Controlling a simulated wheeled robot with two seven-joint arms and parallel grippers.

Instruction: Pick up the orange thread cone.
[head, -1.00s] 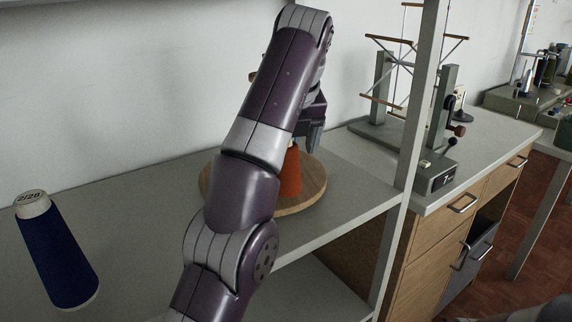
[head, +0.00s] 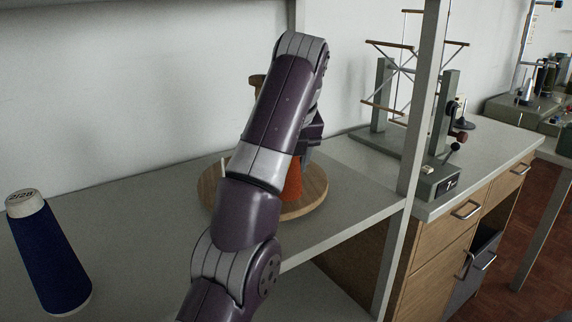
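The orange thread cone (head: 293,181) stands upright on a round wooden board (head: 314,190) on the shelf. My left arm passes in front of the board and hides the cone's left side. My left gripper (head: 305,151) is at the cone's top, mostly hidden behind my own arm. Its fingers cannot be made out well enough to tell whether they are open or shut on the cone. My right gripper is not in view.
A dark blue thread cone (head: 48,255) stands at the left of the shelf. A brown spool-like top (head: 257,80) shows behind my arm. A grey shelf post (head: 414,150) rises right of the board. A yarn winder (head: 405,150) stands on the counter beyond.

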